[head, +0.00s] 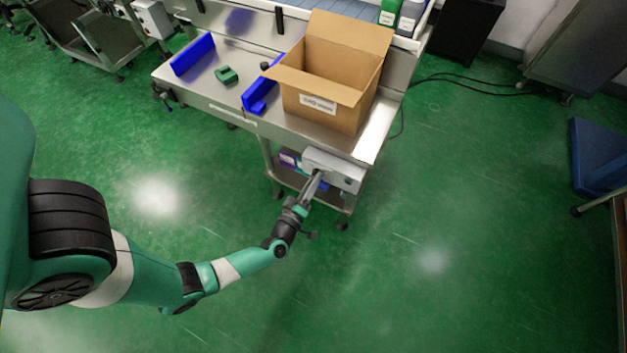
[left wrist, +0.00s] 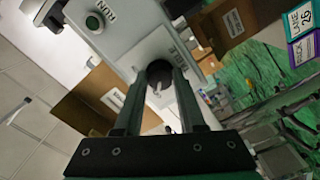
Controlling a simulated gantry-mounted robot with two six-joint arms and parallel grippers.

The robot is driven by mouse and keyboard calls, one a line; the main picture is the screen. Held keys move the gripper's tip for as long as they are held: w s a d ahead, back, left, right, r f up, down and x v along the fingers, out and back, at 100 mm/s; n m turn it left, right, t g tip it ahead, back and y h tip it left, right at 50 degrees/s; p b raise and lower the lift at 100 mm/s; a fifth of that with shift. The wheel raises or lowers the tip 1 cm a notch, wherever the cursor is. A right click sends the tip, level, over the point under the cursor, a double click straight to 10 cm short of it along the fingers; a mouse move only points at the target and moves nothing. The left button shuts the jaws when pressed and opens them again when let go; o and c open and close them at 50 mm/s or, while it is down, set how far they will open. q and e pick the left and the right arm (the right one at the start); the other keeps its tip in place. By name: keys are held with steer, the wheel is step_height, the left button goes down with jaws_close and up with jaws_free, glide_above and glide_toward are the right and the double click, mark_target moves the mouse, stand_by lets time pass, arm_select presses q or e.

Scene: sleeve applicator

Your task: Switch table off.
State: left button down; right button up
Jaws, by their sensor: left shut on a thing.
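The steel table (head: 222,98) stands at the top middle of the head view. A grey control box (head: 343,175) is mounted under its front right end. In the left wrist view the control box (left wrist: 130,45) fills the upper middle. My left gripper (head: 317,175) is at the box's front. In the left wrist view its fingers are shut on the black knob, partly hiding it. My right gripper is not in view.
An open cardboard box (head: 330,85) sits on the table's right end. Blue guides (head: 193,54) and a small green part (head: 227,75) lie on its left. Purple and green boxes (head: 289,159) are below the table. The green floor around is mostly clear.

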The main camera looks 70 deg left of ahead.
arm_select(q)
steer(key=c, duration=0.5)
jaws_free()
steer(key=shift+s+d, duration=0.1)
steer(key=p+v, duration=0.3)
steer(key=v, duration=0.8)
steer(key=shift+s+p, duration=0.15)
steer(key=shift+p, duration=0.2)
steer(key=shift+d, duration=0.15)
